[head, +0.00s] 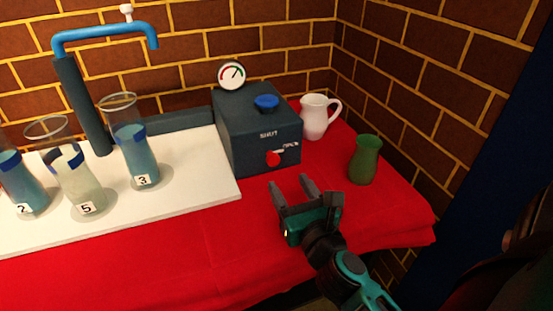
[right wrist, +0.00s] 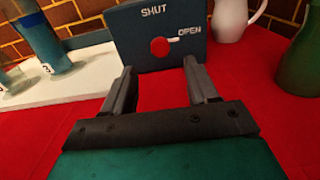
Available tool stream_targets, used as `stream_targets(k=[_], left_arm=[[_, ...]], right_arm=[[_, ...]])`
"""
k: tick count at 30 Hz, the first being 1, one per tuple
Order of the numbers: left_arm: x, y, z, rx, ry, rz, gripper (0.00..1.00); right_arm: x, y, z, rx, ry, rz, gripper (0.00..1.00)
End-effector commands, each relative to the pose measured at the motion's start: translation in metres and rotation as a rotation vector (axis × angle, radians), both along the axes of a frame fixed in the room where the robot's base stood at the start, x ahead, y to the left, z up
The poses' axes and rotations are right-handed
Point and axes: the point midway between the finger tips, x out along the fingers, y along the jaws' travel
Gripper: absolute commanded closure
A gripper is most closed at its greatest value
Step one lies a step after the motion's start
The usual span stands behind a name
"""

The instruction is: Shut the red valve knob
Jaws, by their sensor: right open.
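The red valve knob (head: 273,158) is on the front face of a dark blue-grey box (head: 240,150). It also shows in the right wrist view (right wrist: 159,47). SHUT is written above it and OPEN to its right. A small pale mark at the knob's upper right points toward OPEN. My right gripper (head: 292,183) is open and empty in front of the box, above the red cloth, with its fingers toward the box. In the right wrist view the knob shows between and beyond the fingertips (right wrist: 158,67), apart from them. My left gripper is not in view.
A white jug (head: 315,118) and a green vase (head: 363,160) stand right of the box. A gauge (head: 231,74) and a blue knob (head: 266,103) are on top. Numbered glass cylinders (head: 135,150) stand left on a white board (head: 190,190), beneath a blue spout (head: 105,35).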

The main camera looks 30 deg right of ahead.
Motion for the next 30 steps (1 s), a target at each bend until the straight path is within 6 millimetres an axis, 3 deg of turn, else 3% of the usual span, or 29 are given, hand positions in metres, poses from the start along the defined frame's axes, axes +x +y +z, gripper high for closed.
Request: stream_targets(k=[6,13,26,30], left_arm=[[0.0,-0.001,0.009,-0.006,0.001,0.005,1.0],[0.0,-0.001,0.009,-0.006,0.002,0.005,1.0],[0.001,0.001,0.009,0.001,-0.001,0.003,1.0],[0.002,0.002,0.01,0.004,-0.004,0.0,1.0]], right_arm=[[0.039,-0.009,0.002,-0.003,-0.002,0.001,0.42],[0.067,-0.016,0.0,-0.003,-0.001,0.001,0.42],[0.075,-0.018,-0.001,-0.002,0.0,0.0,0.42],[0.075,-0.018,0.0,-0.002,0.0,0.0,0.53]])
